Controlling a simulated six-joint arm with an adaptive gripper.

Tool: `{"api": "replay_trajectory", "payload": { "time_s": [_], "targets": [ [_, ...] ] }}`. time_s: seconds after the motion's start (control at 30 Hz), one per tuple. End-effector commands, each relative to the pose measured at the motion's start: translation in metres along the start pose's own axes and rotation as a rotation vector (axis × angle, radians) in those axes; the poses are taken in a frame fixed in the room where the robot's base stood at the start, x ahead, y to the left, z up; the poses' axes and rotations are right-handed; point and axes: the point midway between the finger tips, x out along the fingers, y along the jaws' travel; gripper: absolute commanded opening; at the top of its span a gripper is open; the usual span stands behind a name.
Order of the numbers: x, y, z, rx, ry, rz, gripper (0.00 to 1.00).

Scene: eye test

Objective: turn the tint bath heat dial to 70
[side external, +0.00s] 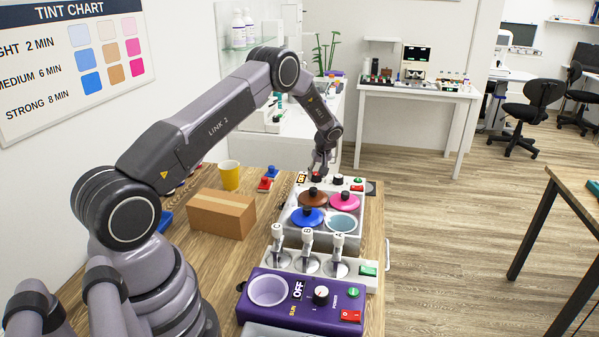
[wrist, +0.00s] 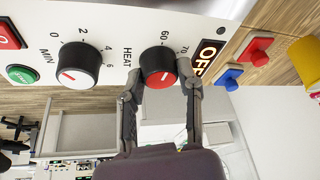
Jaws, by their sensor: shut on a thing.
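The heat dial (wrist: 158,66) is a round black knob with a red face in the wrist view, beside the word HEAT and the marks 60 and 70. My gripper (wrist: 160,88) has a finger on each side of the dial and is shut on it. I cannot tell exactly where its pointer stands. In the side view my gripper (side external: 319,172) is at the far panel of the white tint bath (side external: 287,216), where the arm partly hides the dial. The bath has brown, pink and blue lids and one open well.
A black MIN dial (wrist: 77,65) and a green button (wrist: 21,74) share the panel. A cardboard box (side external: 221,213) and yellow cup (side external: 229,175) stand left of the bath. A white rack (side external: 290,262) and purple heater (side external: 320,318) stand nearer the camera.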

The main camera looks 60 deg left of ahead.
Motion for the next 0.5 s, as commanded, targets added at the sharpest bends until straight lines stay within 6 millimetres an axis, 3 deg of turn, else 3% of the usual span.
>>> {"api": "replay_trajectory", "payload": {
  "time_s": [0.5],
  "targets": [
    [-0.0006, -0.0023, 0.0001, 0.428, 0.015, 0.178, 0.00]
  ]
}}
